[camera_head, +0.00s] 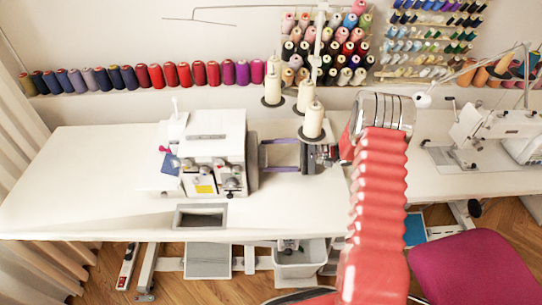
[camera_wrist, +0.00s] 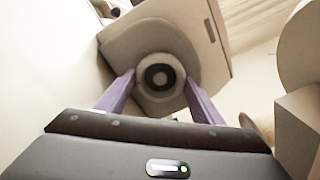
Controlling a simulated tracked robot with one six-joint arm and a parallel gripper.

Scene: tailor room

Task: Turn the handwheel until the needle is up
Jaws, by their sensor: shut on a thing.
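The white sewing machine (camera_head: 214,150) stands on the left part of the white table. Its dark handwheel (camera_head: 252,161) is on the machine's right side. In the wrist view the handwheel (camera_wrist: 160,95) shows end-on, a round hub with a dark ring at its middle. My gripper (camera_head: 264,156) reaches in from the right, level with the wheel. Its two purple fingers are shut on the hub, one on each side, as the wrist view of my gripper (camera_wrist: 160,82) shows. The needle is too small to make out, so its height cannot be told.
Tall cream thread cones (camera_head: 305,97) stand just behind my gripper. A second sewing machine (camera_head: 495,130) is on the table (camera_head: 420,185) at the right. A magenta chair (camera_head: 470,265) stands in front. The table left of the machine is clear.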

